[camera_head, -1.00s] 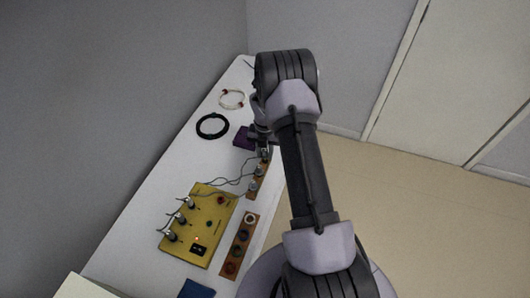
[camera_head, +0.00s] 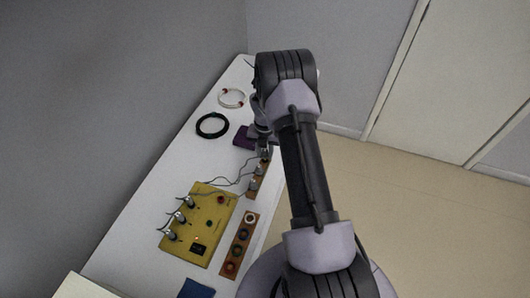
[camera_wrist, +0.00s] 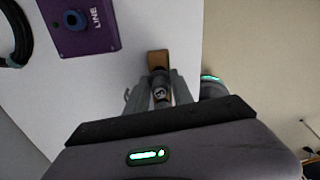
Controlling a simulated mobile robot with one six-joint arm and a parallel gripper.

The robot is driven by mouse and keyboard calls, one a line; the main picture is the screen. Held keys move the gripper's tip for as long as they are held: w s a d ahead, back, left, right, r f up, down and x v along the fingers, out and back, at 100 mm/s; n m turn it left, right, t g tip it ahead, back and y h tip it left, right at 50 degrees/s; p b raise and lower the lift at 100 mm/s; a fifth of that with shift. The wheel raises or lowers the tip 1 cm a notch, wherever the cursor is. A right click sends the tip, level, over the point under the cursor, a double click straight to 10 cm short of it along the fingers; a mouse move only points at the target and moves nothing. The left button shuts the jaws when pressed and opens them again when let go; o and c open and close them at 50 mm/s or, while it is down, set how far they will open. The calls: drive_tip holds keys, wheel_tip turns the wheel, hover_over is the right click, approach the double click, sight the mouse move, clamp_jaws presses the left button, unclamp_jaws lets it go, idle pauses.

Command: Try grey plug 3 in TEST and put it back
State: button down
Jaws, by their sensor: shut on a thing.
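My gripper (camera_wrist: 163,88) is shut on grey plug 3 (camera_wrist: 161,95), whose round label "3" faces the wrist camera. The plug is between the two fingers, over the near end of a narrow wooden strip (camera_wrist: 157,57). Whether it is seated in the strip or just above it, I cannot tell. In the head view my gripper (camera_head: 263,150) is at the far end of that strip, partly hidden by my arm. Other grey plugs (camera_head: 255,183) stand nearer on the strip. The yellow panel (camera_head: 222,212) has several grey plugs standing along its left side; its lettering is too small to read.
A purple box (camera_wrist: 98,30) marked LINE is close to my gripper. Thin grey cables run between the strip and the yellow panel.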

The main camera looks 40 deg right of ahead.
drive_tip(key=shift+f+b, duration=0.6)
drive_tip(key=shift+f, duration=0.25)
drive_tip(key=c, duration=1)
unclamp_jaws()
drive_tip(key=shift+r+p, duration=2.75)
drive_tip(key=shift+r, duration=1.1)
drive_tip(key=shift+f, duration=0.1)
